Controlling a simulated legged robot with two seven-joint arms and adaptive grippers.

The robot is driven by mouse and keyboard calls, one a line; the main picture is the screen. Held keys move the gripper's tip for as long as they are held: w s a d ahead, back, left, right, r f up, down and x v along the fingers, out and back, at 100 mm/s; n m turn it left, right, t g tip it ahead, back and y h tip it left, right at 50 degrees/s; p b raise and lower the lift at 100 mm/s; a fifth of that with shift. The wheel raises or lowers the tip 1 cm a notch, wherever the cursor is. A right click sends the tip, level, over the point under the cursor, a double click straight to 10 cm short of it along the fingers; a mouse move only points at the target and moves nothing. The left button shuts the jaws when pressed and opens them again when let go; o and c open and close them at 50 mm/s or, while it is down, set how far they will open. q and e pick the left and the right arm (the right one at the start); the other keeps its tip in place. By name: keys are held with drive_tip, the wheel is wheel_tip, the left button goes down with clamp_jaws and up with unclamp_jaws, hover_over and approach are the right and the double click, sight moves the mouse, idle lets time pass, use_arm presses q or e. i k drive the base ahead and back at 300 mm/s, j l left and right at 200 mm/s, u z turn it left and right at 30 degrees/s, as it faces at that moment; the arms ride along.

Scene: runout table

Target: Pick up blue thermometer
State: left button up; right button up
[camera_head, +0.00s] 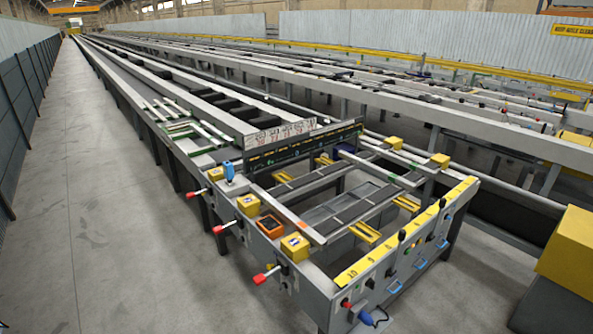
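A small blue upright object (230,172), which looks like the blue thermometer, stands on the left edge of the runout table (318,238), behind the yellow boxes. It is too small to make out details. Neither of my grippers shows in the head view, so their place relative to it cannot be seen.
Along the table's left edge are yellow boxes (249,205), an orange device (270,224) and red-tipped levers (266,274) sticking out. A blue plug (366,318) is at the front corner. Open concrete floor (110,210) lies left of the table. A yellow box (568,250) stands at right.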

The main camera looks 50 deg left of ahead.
sight(228, 169)
drive_tip(key=u, duration=2.05)
